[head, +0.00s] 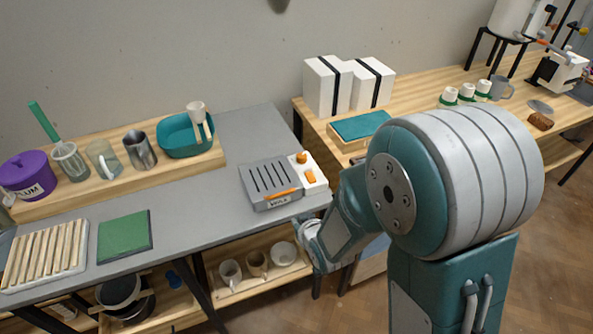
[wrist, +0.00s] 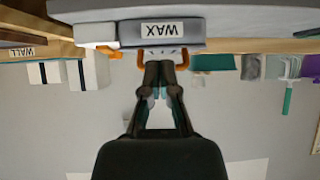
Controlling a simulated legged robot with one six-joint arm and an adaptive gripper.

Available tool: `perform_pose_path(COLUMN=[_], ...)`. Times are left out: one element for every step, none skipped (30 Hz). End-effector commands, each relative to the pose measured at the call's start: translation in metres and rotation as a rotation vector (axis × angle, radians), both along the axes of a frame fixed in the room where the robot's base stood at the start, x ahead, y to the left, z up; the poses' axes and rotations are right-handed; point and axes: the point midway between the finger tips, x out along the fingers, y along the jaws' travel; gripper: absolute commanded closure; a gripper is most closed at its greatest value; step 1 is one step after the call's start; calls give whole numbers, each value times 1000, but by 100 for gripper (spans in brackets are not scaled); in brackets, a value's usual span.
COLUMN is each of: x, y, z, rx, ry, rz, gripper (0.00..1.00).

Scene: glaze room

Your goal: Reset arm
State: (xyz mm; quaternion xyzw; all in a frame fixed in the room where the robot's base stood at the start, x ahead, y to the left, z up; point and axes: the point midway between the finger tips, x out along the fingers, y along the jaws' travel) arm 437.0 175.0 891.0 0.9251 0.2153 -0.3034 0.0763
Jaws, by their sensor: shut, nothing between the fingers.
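My gripper (wrist: 160,68) shows in the wrist view with its dark fingers together and nothing between them. The picture there is upside down. The fingertips appear in front of the orange handle of the grey wax unit (wrist: 130,33), labelled WAX; I cannot tell whether they touch it. In the head view, the wax unit (head: 272,185) sits at the right front of the grey worktop, with a slotted top and a white panel with orange controls. My arm comes in from the right, bent, its end low by the worktop's front edge. The fingers are not clear there.
The grey worktop (head: 190,210) holds a green mat (head: 124,236) and a slatted rack (head: 45,253). A teal basin (head: 187,137) and several vessels stand on the raised wooden shelf behind. Cups (head: 256,264) sit on the shelf below. White boxes (head: 328,87) stand on the right bench.

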Motion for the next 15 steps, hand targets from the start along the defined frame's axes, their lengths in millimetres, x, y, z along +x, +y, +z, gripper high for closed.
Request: perform_pose_path(x=[0,0,0,1,1,2,3,3,4,3,3,1,-1,-3,-7], y=[1,1,1,1,0,-3,-6,-11,-18,-24,-30,-39,-46,-52,-61], z=[0,0,0,2,4,9,13,20,29,37,45,55,62,70,80], rx=[0,-1,-2,-3,-4,-7,-11,-16,-24,-30,-36,-45,-51,-57,-63], ry=[0,-1,-1,-1,0,3,6,12,22,31,40,57,69,81,96], rz=[0,0,-1,-3,-6,-14,-22,-32,-50,-64,-79,-100,-115,-131,-151], gripper=[100,100,100,100,100,100,100,100,100,100,100,100,100,100,100])
